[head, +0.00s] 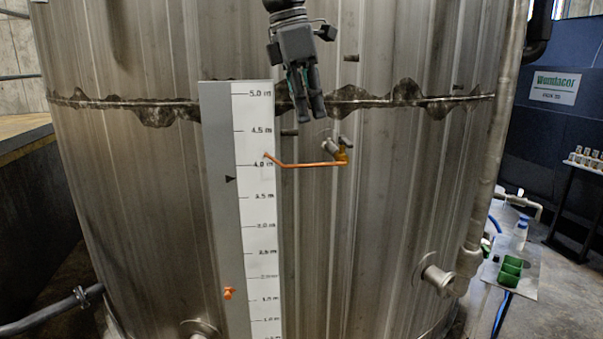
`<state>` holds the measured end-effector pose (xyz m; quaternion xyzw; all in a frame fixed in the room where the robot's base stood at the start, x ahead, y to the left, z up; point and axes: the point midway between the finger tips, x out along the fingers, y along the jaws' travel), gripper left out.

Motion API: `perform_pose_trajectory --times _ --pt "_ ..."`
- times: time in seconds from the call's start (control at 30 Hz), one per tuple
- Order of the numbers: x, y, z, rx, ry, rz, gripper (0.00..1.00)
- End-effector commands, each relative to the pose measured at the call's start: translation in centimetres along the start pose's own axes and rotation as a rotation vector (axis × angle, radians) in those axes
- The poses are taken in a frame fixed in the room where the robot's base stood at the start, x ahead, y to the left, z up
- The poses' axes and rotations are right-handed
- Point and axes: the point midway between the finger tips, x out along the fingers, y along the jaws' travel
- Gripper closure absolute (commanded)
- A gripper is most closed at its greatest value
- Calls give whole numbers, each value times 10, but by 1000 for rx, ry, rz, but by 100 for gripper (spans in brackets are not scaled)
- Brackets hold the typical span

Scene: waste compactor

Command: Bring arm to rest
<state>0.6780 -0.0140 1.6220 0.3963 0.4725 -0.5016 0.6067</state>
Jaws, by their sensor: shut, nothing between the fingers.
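My gripper (309,115) hangs from the top middle of the head view, fingers pointing down, in front of a large metal tank (140,190). It is shut with nothing between the fingers. Its fingertips are above a small valve fitting (340,150) with a bent orange rod (305,165), apart from it in the picture. The rest of my arm is cut off by the top edge of the view.
A white level scale (256,210) runs down the tank, with a small orange piece (228,293) beside it. A pipe stub (438,278) sticks out at the lower right.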

Motion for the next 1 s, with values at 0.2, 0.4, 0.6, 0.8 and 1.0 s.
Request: perform_pose_trajectory --times 0.2,0.4,0.6,0.8,1.0 --pt "39 16 -18 11 25 -8 100" --pt "81 29 -30 41 54 -15 100" --pt "150 43 -42 99 101 -32 100" --pt "259 54 -64 203 173 -65 100" --pt "372 50 -86 336 244 -104 100"
